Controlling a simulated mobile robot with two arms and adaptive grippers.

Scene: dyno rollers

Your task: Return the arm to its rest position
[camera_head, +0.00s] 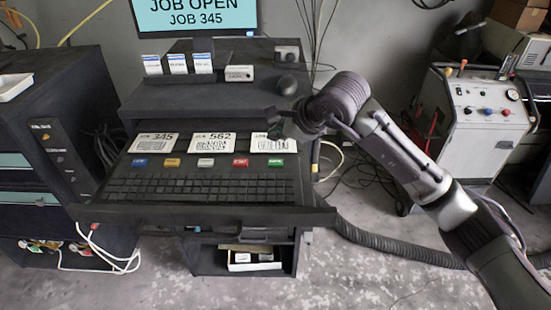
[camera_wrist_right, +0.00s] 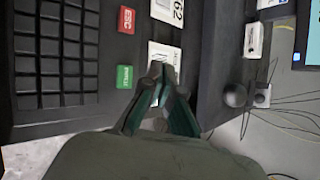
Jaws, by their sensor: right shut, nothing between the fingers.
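My right arm (camera_head: 400,160) reaches in from the lower right over the console. Its gripper (camera_head: 283,124) hangs at the right end of the row of job cards, just above the third card (camera_head: 262,143), and partly covers it. In the right wrist view the gripper (camera_wrist_right: 157,80) is shut and empty, with its fingertips over that card and beside the green key (camera_wrist_right: 123,77). I cannot tell whether the tips touch the card. My left gripper is not in view.
The monitor (camera_head: 196,17) reads "JOB OPEN JOB 345". Cards 345 (camera_head: 154,144) and 562 (camera_head: 212,143) lie above colored keys and a keyboard (camera_head: 195,189). A gray control cart (camera_head: 478,110) stands at right.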

